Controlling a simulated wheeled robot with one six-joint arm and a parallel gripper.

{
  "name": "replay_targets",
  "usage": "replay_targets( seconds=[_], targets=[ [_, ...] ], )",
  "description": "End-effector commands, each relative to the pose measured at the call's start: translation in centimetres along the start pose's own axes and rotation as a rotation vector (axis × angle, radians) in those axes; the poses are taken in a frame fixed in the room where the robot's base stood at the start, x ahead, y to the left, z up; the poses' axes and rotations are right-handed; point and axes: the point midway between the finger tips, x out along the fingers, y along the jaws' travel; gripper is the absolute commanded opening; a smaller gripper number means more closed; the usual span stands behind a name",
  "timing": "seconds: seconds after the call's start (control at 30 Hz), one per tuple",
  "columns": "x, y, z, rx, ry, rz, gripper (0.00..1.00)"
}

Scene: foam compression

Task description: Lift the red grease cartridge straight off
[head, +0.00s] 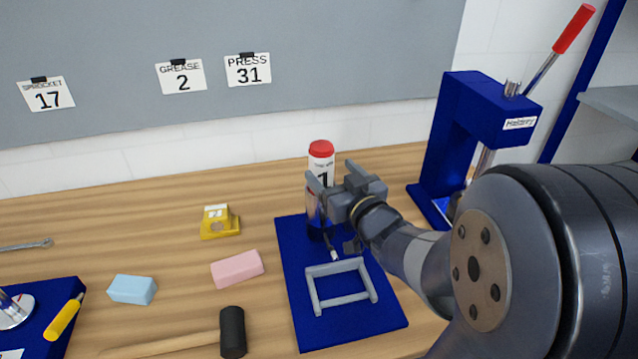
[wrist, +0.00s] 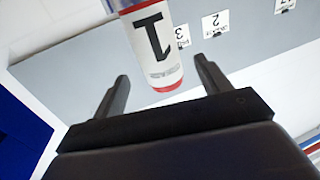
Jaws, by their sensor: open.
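The grease cartridge (head: 321,167) is a white cylinder with a red cap and a large black "1". It stands upright over the back of a blue base plate (head: 294,283), and its lower part is mostly hidden behind my gripper. My gripper (head: 336,178) is open beside its upper body, on the right, with one finger overlapping it. In the wrist view the picture is upside down, and the cartridge (wrist: 153,45) appears between the two open fingers of my gripper (wrist: 160,72). I cannot tell whether either finger touches it.
A grey frame (head: 341,286) lies on the blue plate. A blue press (head: 460,130) with a red-tipped lever stands at the right. A yellow object (head: 219,222), a pink block (head: 237,269), a light blue block (head: 133,289) and a mallet (head: 232,332) lie left of the plate.

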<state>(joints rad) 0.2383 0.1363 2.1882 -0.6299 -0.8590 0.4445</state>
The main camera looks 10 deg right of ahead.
Motion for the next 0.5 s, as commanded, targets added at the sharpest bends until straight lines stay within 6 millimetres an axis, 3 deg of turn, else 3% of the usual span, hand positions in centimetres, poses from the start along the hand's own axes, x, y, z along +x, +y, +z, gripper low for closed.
replay_targets(
  seconds=[0.33, 0.5],
  targets=[
    [2.4, 0.0, 0.0, 0.000, 0.001, -0.001, 0.72],
    [4.9, -0.1, -0.1, 0.001, -0.001, -0.002, 0.72]
  ],
)
